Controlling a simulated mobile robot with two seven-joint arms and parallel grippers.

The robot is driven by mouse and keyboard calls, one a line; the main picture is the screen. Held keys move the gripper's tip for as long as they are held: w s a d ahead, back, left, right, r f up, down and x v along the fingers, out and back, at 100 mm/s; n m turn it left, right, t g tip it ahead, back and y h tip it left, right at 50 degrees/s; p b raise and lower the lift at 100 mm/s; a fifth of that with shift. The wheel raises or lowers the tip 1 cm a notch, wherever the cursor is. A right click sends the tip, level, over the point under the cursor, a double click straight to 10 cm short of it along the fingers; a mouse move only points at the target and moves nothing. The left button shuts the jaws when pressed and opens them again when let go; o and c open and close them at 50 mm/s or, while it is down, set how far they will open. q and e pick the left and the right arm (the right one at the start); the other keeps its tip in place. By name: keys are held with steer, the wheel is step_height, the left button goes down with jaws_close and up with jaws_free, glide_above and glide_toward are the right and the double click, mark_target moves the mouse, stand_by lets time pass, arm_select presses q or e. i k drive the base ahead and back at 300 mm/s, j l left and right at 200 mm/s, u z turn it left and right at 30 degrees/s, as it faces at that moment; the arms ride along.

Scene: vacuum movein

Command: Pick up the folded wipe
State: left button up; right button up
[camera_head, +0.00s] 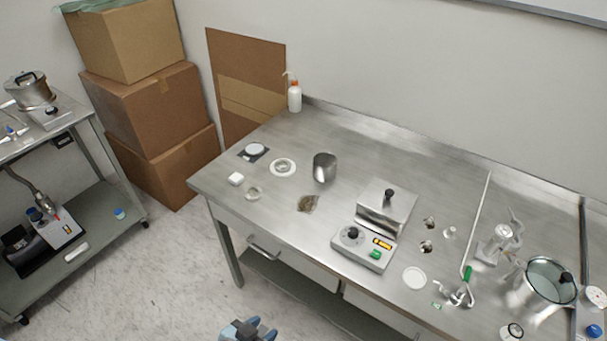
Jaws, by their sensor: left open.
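A small white folded piece (236,179), which looks like the folded wipe, lies on the steel bench (310,230) near its left front corner. My left gripper (254,328) shows at the bottom edge of the picture, in front of the bench and well apart from the wipe. It is open, and I see nothing between its fingers. Most of the left arm is cut off by the frame. My right gripper is not in view.
A hotplate-like device (363,245) stands mid-bench. A shelf cart (95,185) and boxes (143,100) stand left.

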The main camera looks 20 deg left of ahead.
mark_target(236, 180)
steer(key=j+z, duration=0.2)
steer(key=z, duration=0.25)
steer(key=j+z, duration=0.25)
steer(key=z, duration=0.25)
steer(key=j+z, duration=0.25)
steer(key=z, duration=0.2)
steer(key=k+j+z, duration=0.1)
steer(key=j+z, duration=0.2)
steer(key=k+j+z, duration=0.15)
steer(key=j+z, duration=0.15)
steer(key=k+j+z, duration=0.15)
steer(key=j+z, duration=0.15)
steer(key=k+j+z, duration=0.45)
steer(key=k+j, duration=0.3)
